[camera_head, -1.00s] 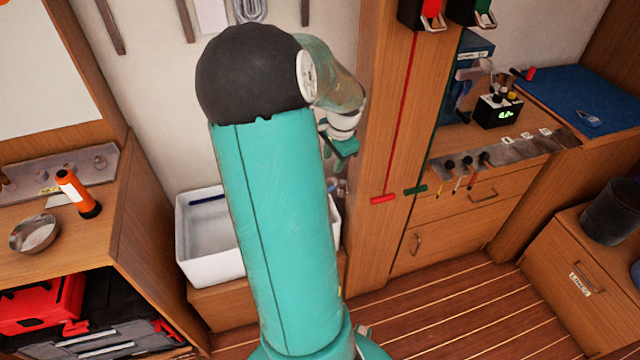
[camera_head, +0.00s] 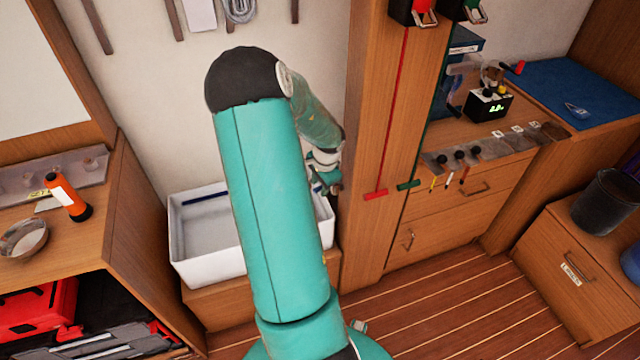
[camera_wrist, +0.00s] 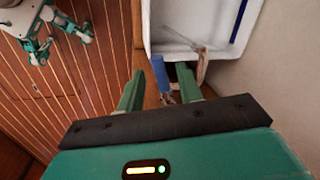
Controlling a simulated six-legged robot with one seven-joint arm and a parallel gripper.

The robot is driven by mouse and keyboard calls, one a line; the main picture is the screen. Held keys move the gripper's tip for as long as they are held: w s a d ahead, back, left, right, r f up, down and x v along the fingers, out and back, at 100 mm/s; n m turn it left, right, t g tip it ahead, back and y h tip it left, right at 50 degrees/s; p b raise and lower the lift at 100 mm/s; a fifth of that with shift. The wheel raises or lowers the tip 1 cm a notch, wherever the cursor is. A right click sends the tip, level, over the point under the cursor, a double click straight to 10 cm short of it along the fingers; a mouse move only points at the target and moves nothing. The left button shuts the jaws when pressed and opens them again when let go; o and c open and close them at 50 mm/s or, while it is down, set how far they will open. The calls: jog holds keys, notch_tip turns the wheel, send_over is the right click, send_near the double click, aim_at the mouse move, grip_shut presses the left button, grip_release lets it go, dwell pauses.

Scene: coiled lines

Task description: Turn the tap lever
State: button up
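My gripper (camera_wrist: 160,78) is open in the wrist view, with its two green fingers apart. A blue lever (camera_wrist: 159,72) shows between the fingertips; I cannot tell whether either finger touches it. The metal tap (camera_wrist: 203,66) stands just right of the right finger, its spout at the edge of the white basin (camera_wrist: 247,20). In the head view my gripper (camera_head: 328,182) is small at the basin's right side, beside the wooden post. The lever cannot be made out there, and my arm hides part of the basin (camera_head: 205,268).
The wooden post (camera_head: 372,120) stands close to the right of my gripper, with red and green pull handles. A cabinet (camera_head: 60,230) with an orange torch (camera_head: 65,195) and a bowl (camera_head: 22,238) stands at left. The plank floor (camera_head: 440,300) is clear at right.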

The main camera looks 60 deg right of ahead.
jog(key=shift+c, duration=0.5)
grip_shut()
jog(key=shift+w+d+m+h, duration=0.15)
jog(key=shift+w+d+m, duration=0.2)
jog(key=shift+m, duration=0.45)
jog(key=shift+w+d+m+h, duration=0.15)
jog(key=shift+w+m, duration=0.25)
jog(key=shift+m, duration=0.4)
jog(key=shift+o, duration=0.5)
grip_release()
jog(key=v, duration=1.3)
jog(key=shift+w+r, duration=0.2)
jog(key=shift+r, duration=0.2)
